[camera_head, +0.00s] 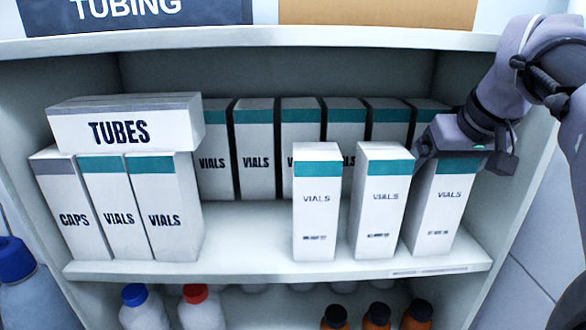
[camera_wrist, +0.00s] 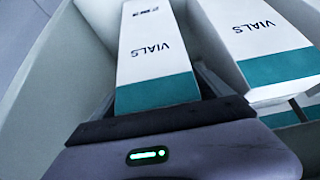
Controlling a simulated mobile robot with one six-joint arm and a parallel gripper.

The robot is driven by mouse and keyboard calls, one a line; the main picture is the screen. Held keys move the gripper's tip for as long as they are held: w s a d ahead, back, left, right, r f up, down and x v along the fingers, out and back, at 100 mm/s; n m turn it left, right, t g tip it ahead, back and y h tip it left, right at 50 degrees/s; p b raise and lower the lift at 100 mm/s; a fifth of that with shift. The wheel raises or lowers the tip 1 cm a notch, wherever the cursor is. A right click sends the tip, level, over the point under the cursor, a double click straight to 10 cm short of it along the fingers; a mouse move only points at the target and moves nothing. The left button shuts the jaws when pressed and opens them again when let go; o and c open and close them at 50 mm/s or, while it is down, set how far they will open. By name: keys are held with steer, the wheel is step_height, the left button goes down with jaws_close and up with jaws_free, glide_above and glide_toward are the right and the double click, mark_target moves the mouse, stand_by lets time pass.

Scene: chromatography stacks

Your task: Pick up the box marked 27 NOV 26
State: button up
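Three white VIALS boxes with teal tops stand in the front row of the shelf: a left one (camera_head: 316,215), a middle one (camera_head: 380,210) and a right one (camera_head: 440,210). Each has a small date line under VIALS. The print is too small to read surely; the right one may be 27 NOV 26. My gripper (camera_head: 450,160) is at the top of the right box, with its fingers on either side. The wrist view shows that box (camera_wrist: 155,50) upside down, its teal end against my gripper (camera_wrist: 160,120). I cannot tell whether the fingers press on it.
The middle box (camera_wrist: 255,40) stands close beside my gripper. More VIALS boxes (camera_head: 255,150) stand behind. A TUBES box (camera_head: 125,125) lies across CAPS (camera_head: 70,205) and VIALS boxes at left. The shelf's right wall is close to my arm. The shelf board (camera_head: 250,235) is clear left of centre.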

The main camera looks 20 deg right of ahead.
steer(key=c, duration=1.8)
jaws_close()
steer(key=shift+w+r, duration=0.1)
